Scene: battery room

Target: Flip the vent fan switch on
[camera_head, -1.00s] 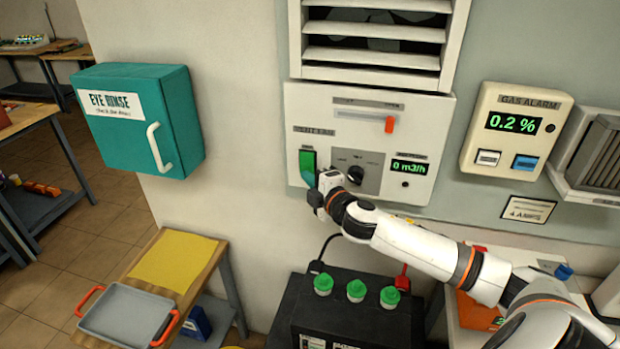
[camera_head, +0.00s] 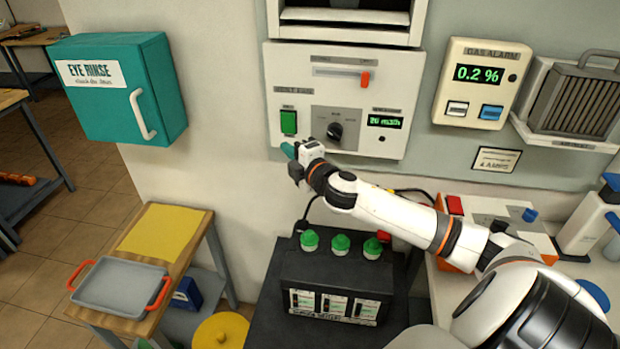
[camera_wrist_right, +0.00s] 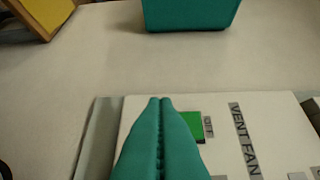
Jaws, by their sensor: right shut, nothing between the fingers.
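The vent fan panel (camera_head: 391,88) is a white box on the wall under a louvred vent. Its green switch (camera_head: 288,122) sits at the panel's lower left; in the right wrist view the green switch (camera_wrist_right: 194,125) is partly hidden behind my fingers. The panel's small display (camera_head: 384,121) shows a green figure that looks like 20 m3/h. A dark round knob (camera_head: 334,131) and a slider with a red handle (camera_head: 365,79) are also on it. My right gripper (camera_head: 287,149) is shut and empty, just below the switch, apart from it in the head view. My left gripper is not in view.
A gas alarm (camera_head: 483,82) reading 0.2 % hangs to the right. A teal eye rinse box (camera_head: 172,100) hangs to the left. A black battery unit (camera_head: 290,262) with green caps stands below my right arm. A grey tray (camera_head: 118,286) lies on a side table.

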